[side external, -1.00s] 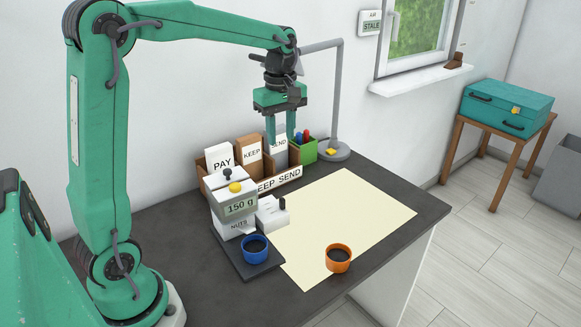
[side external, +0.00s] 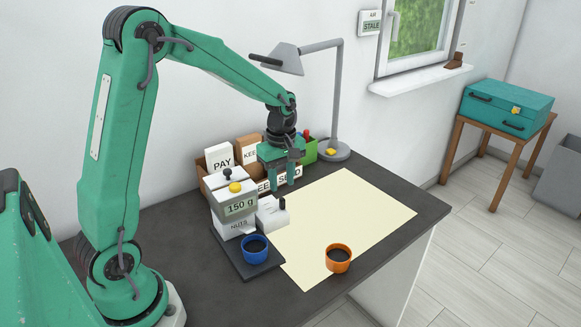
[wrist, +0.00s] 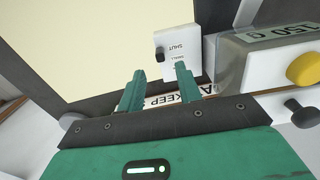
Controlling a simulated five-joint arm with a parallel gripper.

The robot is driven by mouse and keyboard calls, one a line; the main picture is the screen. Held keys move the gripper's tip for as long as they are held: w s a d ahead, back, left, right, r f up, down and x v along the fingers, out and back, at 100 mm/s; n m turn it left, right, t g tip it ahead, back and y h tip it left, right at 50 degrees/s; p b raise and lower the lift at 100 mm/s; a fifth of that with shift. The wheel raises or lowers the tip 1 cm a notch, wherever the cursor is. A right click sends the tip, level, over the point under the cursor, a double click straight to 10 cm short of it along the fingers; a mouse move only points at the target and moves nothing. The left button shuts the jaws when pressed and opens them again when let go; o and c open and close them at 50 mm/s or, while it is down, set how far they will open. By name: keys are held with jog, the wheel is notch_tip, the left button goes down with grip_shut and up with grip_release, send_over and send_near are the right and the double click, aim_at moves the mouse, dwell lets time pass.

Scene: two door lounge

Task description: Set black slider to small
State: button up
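The black slider (side external: 282,202) is a small dark knob on the white box (side external: 268,214) at the right side of the nuts dispenser (side external: 233,222). In the wrist view the knob (wrist: 159,54) stands at the left edge of that white box (wrist: 182,38). The labels SHUT and SMALL show there upside down, and the knob lies beside them, nearer SHUT. Any further label is hidden by a finger. My gripper (side external: 282,189) is above and slightly behind the slider. In the wrist view my gripper (wrist: 160,69) has its fingers apart with nothing between them.
The dispenser reads 150 g and has a yellow button (side external: 235,187) on top. A blue cup (side external: 255,251) stands in front of it, and an orange cup (side external: 338,259) on the cream mat (side external: 350,210). Behind are a sorter (side external: 275,178), a green pen box (side external: 311,152) and a lamp (side external: 337,100).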

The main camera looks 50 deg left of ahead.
aim_at(282, 198)
jog(key=shift+f, duration=3.35)
grip_shut()
